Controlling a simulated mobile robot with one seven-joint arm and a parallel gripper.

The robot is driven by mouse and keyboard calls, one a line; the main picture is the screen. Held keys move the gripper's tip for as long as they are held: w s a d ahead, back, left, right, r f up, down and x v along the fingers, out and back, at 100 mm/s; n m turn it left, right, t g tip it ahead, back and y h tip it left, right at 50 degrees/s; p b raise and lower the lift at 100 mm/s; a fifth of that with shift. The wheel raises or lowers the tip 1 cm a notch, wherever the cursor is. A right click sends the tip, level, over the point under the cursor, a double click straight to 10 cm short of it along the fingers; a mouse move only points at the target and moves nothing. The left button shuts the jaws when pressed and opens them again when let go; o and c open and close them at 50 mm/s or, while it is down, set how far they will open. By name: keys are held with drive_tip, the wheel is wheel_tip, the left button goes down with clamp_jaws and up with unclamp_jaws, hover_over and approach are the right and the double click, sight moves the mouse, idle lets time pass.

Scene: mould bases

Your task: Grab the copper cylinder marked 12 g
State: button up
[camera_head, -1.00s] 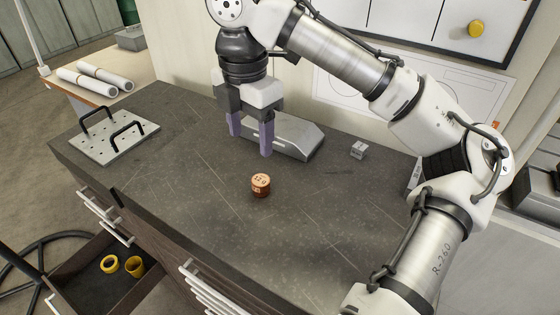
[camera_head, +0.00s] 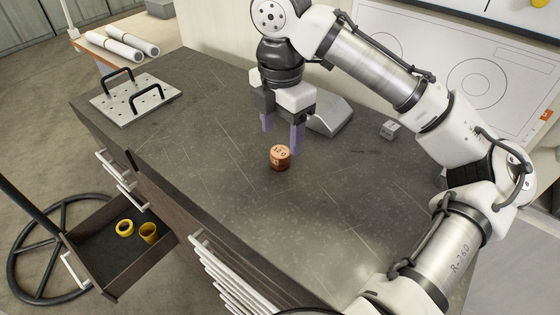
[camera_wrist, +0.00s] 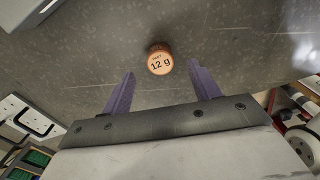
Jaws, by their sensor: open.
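The copper cylinder (camera_head: 280,158) stands upright on the dark worktop, its top marked 12 g. In the wrist view the cylinder (camera_wrist: 160,62) lies ahead of the fingertips, roughly midway between them. My gripper (camera_head: 282,139) is open and empty, with two purple fingers pointing down. It is above and slightly behind the cylinder, apart from it. In the wrist view the gripper's fingers (camera_wrist: 163,72) are spread wider than the cylinder.
A grey wedge-shaped block (camera_head: 330,118) stands behind my gripper. A small metal cube (camera_head: 390,130) is to the right. A perforated plate with black handles (camera_head: 134,100) lies at the left. The worktop around the cylinder is clear.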

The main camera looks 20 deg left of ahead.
sight(279, 151)
drive_tip(key=shift+s+a+f+b, duration=0.1)
drive_tip(key=shift+f+b, duration=2.55)
drive_tip(key=shift+b, duration=0.3)
drive_tip(key=shift+r, duration=0.1)
drive_tip(key=c, duration=1.3)
drive_tip(key=shift+r, duration=0.1)
